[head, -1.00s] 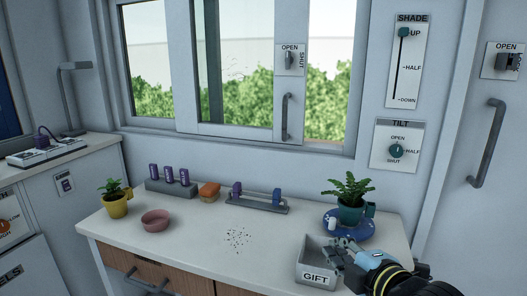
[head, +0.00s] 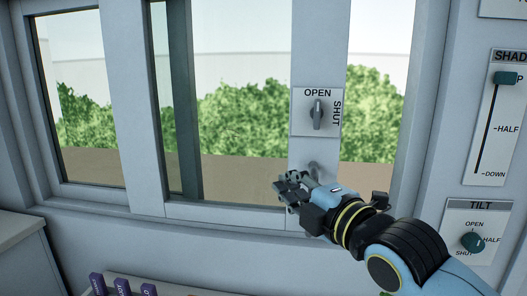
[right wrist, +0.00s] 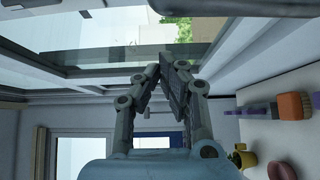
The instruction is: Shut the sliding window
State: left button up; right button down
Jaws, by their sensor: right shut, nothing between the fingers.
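The sliding window pane (head: 239,110) stands partly open, with a gap (head: 376,100) between its right upright (head: 314,70) and the frame. The latch knob (head: 317,114) on that upright points up at OPEN. The grey pull handle (head: 314,170) is below the latch, mostly hidden behind my right gripper. My right gripper (head: 290,188) is shut and empty, in front of the handle and the pane's lower right corner. I cannot tell whether it touches the handle. In the right wrist view, its fingers (right wrist: 165,65) come together in front of the glass. My left gripper is not in view.
The shade slider (head: 506,78) and the tilt knob (head: 472,242) are on the wall at right. Purple blocks (head: 122,286) stand on the counter below the window. The right wrist view also shows an orange-brown sponge (right wrist: 291,106) and a yellow pot (right wrist: 247,159).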

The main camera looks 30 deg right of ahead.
aim_at(269, 159)
jog(key=w, duration=0.3)
jog(key=w+p, duration=0.1)
jog(key=w, duration=0.6)
jog(key=shift+w+a+r+p, duration=0.15)
jog(key=shift+a+r+p, duration=0.1)
jog(key=shift+p, duration=0.05)
jog(key=s+d+p, duration=0.2)
jog(key=shift+s+d, duration=0.1)
jog(key=shift+d, duration=0.25)
jog(key=shift+s+d, duration=0.2)
jog(key=shift+d, duration=0.05)
jog(key=shift+f, duration=0.1)
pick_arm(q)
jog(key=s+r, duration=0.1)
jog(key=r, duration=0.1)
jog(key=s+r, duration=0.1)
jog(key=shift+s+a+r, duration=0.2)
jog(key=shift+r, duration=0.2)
